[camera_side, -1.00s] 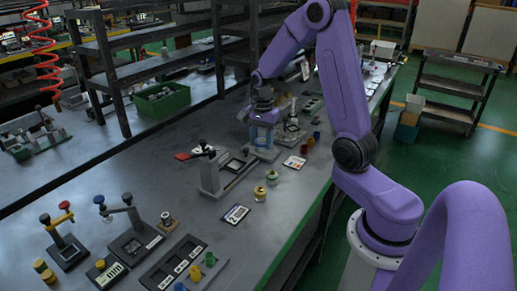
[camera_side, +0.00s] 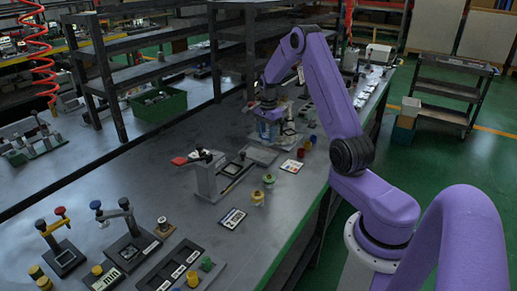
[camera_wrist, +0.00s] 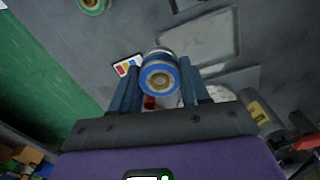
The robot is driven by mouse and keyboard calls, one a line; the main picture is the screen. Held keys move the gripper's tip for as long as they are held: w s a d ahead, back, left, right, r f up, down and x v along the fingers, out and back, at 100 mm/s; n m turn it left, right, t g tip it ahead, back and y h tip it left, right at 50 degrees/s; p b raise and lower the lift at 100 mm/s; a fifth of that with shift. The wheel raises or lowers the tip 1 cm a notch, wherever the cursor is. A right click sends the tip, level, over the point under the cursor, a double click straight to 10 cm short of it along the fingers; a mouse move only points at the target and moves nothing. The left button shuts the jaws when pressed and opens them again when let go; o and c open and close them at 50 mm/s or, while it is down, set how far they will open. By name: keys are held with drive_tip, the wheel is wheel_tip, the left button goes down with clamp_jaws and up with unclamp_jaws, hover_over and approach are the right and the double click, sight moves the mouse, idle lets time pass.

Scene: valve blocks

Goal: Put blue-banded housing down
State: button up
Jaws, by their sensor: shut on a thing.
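The blue-banded housing (camera_wrist: 160,77) is a round piece with a blue band and a brass-coloured centre. It sits between the two blue fingers of my gripper (camera_wrist: 159,88) in the wrist view, and the fingers are shut on it. In the side view my gripper (camera_side: 268,129) points down over the far part of the bench, beyond a flat grey plate (camera_side: 261,154). The housing is hard to make out there behind the fingers. I cannot tell whether its underside touches anything.
A fixture with a red handle (camera_side: 180,161) stands left of the gripper. Fixtures and a dark slotted tray (camera_side: 168,266) are at near left.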

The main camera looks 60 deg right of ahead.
drive_tip(key=w+d+f, duration=0.1)
drive_tip(key=w+f, duration=0.1)
drive_tip(key=w+d+f, duration=0.1)
drive_tip(key=w+f, duration=0.1)
drive_tip(key=w+d+f, duration=0.2)
drive_tip(key=shift+f, duration=0.35)
drive_tip(key=shift+w+f, duration=0.15)
drive_tip(key=shift+f, duration=1.55)
drive_tip(key=shift+f, duration=0.2)
drive_tip(key=o, duration=1.3)
drive_tip(key=shift+c, duration=0.2)
drive_tip(key=shift+r, duration=0.1)
